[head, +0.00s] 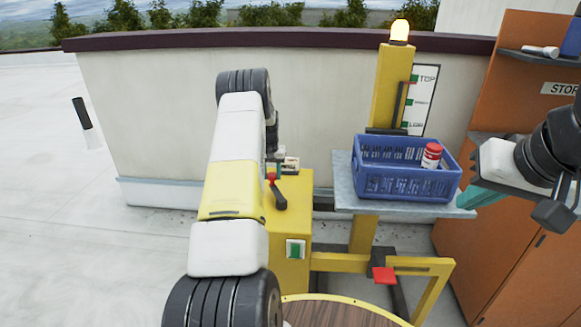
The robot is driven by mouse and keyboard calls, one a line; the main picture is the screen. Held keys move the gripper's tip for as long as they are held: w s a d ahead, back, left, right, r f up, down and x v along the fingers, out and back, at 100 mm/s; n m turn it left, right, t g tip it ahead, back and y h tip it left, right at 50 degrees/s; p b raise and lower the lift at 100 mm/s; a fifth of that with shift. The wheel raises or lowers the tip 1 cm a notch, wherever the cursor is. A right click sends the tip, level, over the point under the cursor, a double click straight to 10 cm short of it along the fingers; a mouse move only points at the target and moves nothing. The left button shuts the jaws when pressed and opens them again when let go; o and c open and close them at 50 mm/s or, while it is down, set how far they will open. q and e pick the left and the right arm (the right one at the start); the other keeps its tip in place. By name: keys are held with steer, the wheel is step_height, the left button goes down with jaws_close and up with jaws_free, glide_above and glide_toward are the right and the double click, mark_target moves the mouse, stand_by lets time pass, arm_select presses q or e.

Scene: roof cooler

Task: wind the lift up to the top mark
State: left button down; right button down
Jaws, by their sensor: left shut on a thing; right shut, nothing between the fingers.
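The lift has a yellow mast (389,85) with a grey platform (345,198) in front of it. A blue crate (400,184) stands on the platform. A board (428,78) beside the mast reads TOP, a blurred middle mark and a low mark. A dark rod with a red tip (411,83) ends close to the TOP mark. The crank (280,198) with a red knob sits on the yellow winch box (289,225). My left gripper (272,168) is shut on the crank knob, partly hidden by my arm.
A red and white can (431,156) is in the crate. An amber lamp (400,30) glows atop the mast. A red pedal (383,275) and a green button (295,249) are lower down.

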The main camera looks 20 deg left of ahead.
arm_select(q)
steer(key=shift+s+a+r, duration=0.15)
steer(key=shift+s+a, duration=0.05)
steer(key=shift+a, duration=0.3)
steer(key=shift+s+a+r, duration=0.1)
steer(key=shift+s+a, duration=0.1)
steer(key=shift+a, duration=0.25)
steer(key=shift+s+a, duration=0.55)
steer(key=shift+s, duration=0.3)
steer(key=c, duration=0.9)
jaws_free()
steer(key=shift+s+f, duration=0.1)
steer(key=shift+d, duration=0.35)
steer(key=shift+w+v, duration=0.25)
steer(key=shift+v, duration=1)
steer(key=shift+w+v, duration=0.3)
steer(key=shift+v, duration=1)
steer(key=shift+w+v, duration=0.25)
steer(key=shift+v, duration=1)
steer(key=shift+a, duration=0.15)
